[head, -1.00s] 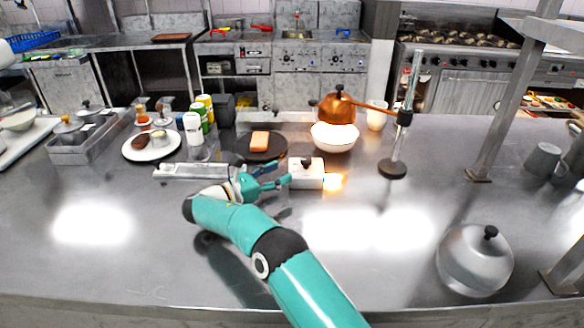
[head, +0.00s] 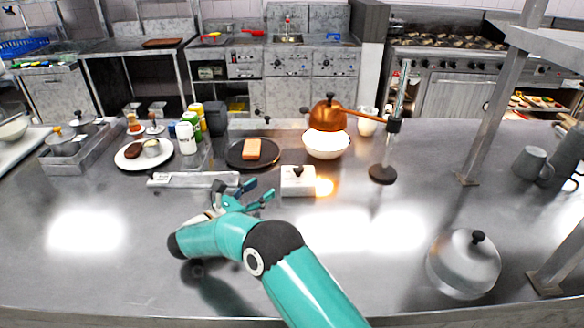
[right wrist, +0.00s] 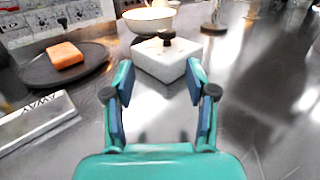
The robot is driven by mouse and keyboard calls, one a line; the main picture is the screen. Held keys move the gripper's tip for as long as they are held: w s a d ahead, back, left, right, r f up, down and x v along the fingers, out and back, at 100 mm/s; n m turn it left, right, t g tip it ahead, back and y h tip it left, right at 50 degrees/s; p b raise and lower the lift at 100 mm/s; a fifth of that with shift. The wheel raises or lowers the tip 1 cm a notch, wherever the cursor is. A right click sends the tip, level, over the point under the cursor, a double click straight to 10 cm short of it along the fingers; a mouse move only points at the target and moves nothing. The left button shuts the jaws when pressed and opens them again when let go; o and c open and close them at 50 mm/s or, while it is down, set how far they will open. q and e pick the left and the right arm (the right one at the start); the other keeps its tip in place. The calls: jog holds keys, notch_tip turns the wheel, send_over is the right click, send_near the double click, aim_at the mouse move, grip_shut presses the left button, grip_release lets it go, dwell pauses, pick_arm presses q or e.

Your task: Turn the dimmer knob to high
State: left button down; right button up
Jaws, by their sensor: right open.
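The dimmer is a small white box (head: 291,186) with a black knob (head: 297,171) on top, standing on the steel counter. An orange glow shows at its right side. In the right wrist view, the box (right wrist: 165,64) and its black knob (right wrist: 166,37) are straight ahead, beyond the fingertips. My right gripper (head: 259,192) is open and empty, to the left of the box and slightly nearer the front, apart from the knob. Its two teal fingers are spread in the right wrist view (right wrist: 160,80). The knob's exact setting is too small to read. My left gripper is out of view.
A copper lamp (head: 325,117) on a stand (head: 382,173) hangs over a brightly lit white bowl (head: 326,148). A dark plate (head: 236,160) with an orange-brown block is behind the gripper. A metal dome lid (head: 463,265) is at front right.

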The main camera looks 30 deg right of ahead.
aim_at(296, 171)
jog(key=s+t, duration=0.1)
jog(key=s+a+n+t+y+p, duration=0.1)
jog(key=s, duration=0.1)
jog(key=s+n+t+p, duration=0.1)
jog(key=s, duration=0.1)
jog(key=shift+a+r+y, duration=0.25)
jog(key=shift+a+y, duration=0.1)
jog(key=shift+y, duration=0.05)
jog(key=shift+s+f+n+t, duration=0.1)
jog(key=shift+s+n+t, duration=0.2)
jog(key=shift+s, duration=0.1)
pick_arm(q)
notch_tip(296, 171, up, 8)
jog(key=p, duration=0.5)
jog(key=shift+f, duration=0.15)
pick_arm(e)
jog(key=x, duration=1.6)
jog(key=shift+w+d+f, duration=0.1)
jog(key=shift+w+d, duration=0.15)
jog(key=shift+w, duration=0.05)
